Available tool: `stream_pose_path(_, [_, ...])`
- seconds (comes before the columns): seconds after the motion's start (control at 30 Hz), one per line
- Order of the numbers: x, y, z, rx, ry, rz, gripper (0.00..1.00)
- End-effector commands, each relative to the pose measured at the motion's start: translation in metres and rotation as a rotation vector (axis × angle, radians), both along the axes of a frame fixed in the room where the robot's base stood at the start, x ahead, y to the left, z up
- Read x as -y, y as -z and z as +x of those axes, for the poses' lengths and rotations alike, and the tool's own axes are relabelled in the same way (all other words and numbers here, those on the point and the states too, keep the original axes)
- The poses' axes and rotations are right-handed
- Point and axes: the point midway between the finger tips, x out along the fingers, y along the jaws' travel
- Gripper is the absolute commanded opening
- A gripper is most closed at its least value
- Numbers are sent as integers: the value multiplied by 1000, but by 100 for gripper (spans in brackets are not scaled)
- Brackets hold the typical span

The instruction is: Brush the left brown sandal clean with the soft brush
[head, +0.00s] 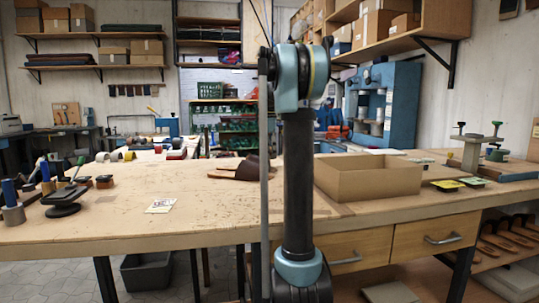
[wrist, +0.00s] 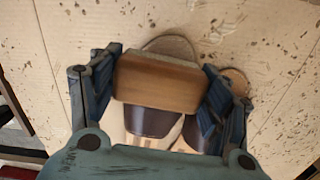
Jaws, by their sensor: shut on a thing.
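My gripper (wrist: 159,86) is shut on the soft brush (wrist: 158,80), a light brown wooden block held crosswise between its two blue fingers. I cannot tell whether the bristles touch the sandal. In the head view a brown sandal (head: 234,170) shows on the bench, partly behind my arm; my gripper is hidden there.
The worn workbench (head: 110,216) holds an open cardboard box (head: 368,178) right of my arm and a small printed card (head: 161,206) to the left. Tools and brushes (head: 62,190) stand at the far left. The bench between card and sandal is clear.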

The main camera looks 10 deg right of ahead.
Motion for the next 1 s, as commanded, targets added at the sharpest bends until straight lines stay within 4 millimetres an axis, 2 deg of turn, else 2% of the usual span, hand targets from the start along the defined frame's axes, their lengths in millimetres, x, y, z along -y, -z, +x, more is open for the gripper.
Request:
stream_pose_path(0.5, [-3,0,-20,-1,-1,1,46])
stream_pose_path(1.0, [-4,-1,-22,-1,-1,1,46])
